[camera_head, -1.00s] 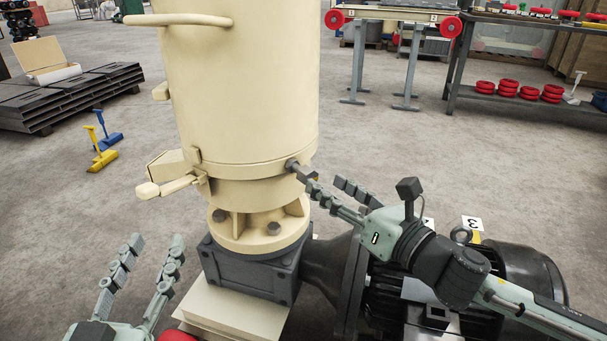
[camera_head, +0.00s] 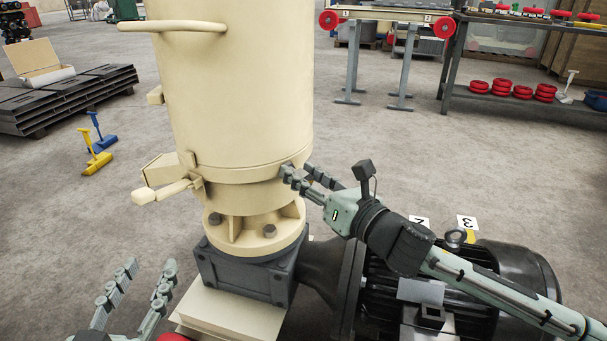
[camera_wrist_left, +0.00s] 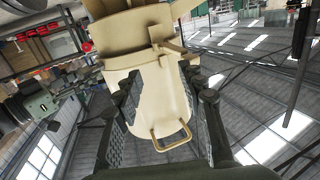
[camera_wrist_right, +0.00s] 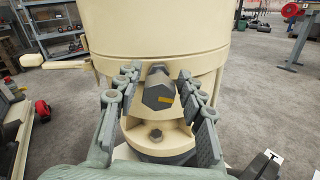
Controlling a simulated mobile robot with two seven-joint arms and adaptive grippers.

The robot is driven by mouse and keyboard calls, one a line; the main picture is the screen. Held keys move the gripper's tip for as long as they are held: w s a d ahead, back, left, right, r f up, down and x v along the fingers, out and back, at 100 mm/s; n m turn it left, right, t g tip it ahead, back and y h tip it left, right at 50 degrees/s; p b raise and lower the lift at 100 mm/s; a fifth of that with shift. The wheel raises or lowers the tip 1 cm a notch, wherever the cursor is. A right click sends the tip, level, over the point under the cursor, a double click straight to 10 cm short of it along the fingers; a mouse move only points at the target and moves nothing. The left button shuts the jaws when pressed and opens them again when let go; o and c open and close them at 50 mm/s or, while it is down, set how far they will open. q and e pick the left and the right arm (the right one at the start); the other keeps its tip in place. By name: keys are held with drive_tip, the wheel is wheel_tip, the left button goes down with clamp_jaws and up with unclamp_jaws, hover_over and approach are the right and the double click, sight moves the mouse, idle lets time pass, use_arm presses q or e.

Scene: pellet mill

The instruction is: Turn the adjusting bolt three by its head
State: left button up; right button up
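The adjusting bolt is a dark grey hex-headed bolt (camera_wrist_right: 158,92) standing out from the lower band of the cream pellet mill cylinder (camera_head: 235,90). In the right wrist view its head faces me between the two fingers of my right gripper (camera_wrist_right: 158,76), with visible gaps on both sides. The right gripper (camera_head: 306,172) is open; in the head view its fingers hide the bolt. No number is readable on the bolt. My left gripper (camera_head: 148,268) is open and empty at the lower left, apart from the mill; the cylinder shows beyond its fingers in the left wrist view (camera_wrist_left: 160,85).
A flanged base with bolts (camera_head: 255,230) sits below the cylinder. A black motor (camera_head: 500,275) lies under my right arm, with number cards 2 (camera_head: 420,221) and 3 (camera_head: 467,222) beside it. A cream latch (camera_head: 165,180) juts out left.

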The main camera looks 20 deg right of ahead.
clamp_jaws()
